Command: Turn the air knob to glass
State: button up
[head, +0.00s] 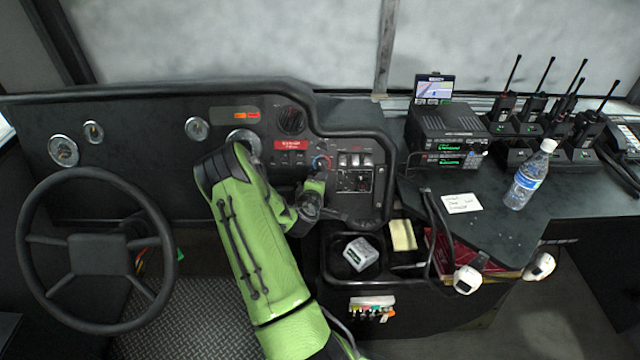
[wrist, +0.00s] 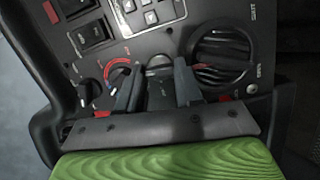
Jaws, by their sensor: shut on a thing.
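The dark dashboard panel (head: 345,160) stands at the centre of the head view. My gripper (head: 305,180) reaches the panel there, its fingertips partly hidden by my green wrist. In the wrist view my gripper (wrist: 157,82) has its two dark fingers on either side of a small round knob, which I take for the air knob (wrist: 159,66). Only the pale upper rim of this knob shows between the fingers; its pointer and marks are hidden. My gripper is shut on it. The panel lettering is too small to read.
A knob with a red and blue ring (wrist: 118,78) is just left of the fingers, and a large ridged dial (wrist: 222,52) is close on the right. The steering wheel (head: 95,250) stands left. A bottle (head: 527,178) and radio (head: 450,130) stand on the right counter.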

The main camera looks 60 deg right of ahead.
jog(key=shift+m, duration=0.6)
jog(key=o, duration=0.8)
jog(key=shift+c, duration=0.2)
